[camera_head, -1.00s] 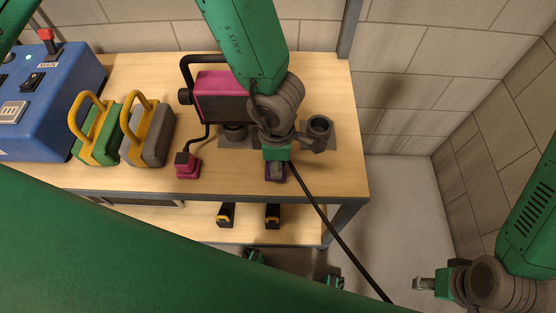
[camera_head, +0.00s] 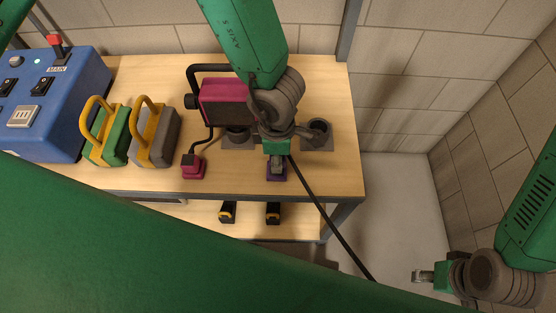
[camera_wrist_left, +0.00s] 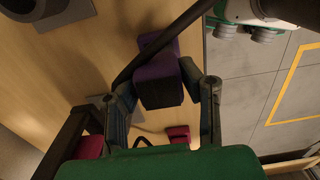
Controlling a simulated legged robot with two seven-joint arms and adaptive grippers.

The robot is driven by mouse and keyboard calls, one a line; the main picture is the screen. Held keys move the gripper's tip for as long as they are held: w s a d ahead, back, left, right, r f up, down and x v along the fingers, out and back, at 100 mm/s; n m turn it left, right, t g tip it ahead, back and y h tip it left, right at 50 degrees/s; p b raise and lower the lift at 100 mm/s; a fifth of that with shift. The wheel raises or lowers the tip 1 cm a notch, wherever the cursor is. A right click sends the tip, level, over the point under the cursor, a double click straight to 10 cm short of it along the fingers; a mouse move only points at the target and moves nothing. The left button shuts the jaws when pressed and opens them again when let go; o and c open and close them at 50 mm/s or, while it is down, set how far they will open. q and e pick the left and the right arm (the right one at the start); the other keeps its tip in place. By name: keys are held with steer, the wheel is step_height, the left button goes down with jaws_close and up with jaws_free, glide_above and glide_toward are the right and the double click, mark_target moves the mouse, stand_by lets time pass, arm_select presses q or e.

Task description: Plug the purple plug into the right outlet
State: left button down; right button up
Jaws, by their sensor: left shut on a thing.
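The purple plug (camera_wrist_left: 158,85) is between the two fingers of my left gripper (camera_wrist_left: 165,100) in the left wrist view. In the head view the plug (camera_head: 277,174) shows under my left gripper (camera_head: 277,158), near the table's front edge. The gripper is shut on it. A black cord (camera_head: 325,215) runs from there down to the right. My right gripper (camera_head: 418,275) hangs empty at the right, off the table; its finger gap is too small to judge. A white panel (camera_head: 22,115) that may hold outlets is on the blue box at left; I cannot identify the right outlet.
A blue box (camera_head: 70,105) with switches stands at the left. Green (camera_head: 108,140) and grey (camera_head: 155,145) blocks with yellow handles stand beside it. A magenta plug (camera_head: 192,168), a magenta box (camera_head: 222,108) and a grey round holder (camera_head: 318,130) are on the table (camera_head: 340,175).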

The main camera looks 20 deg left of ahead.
arm_select(q)
steer(key=shift+r+p, duration=1)
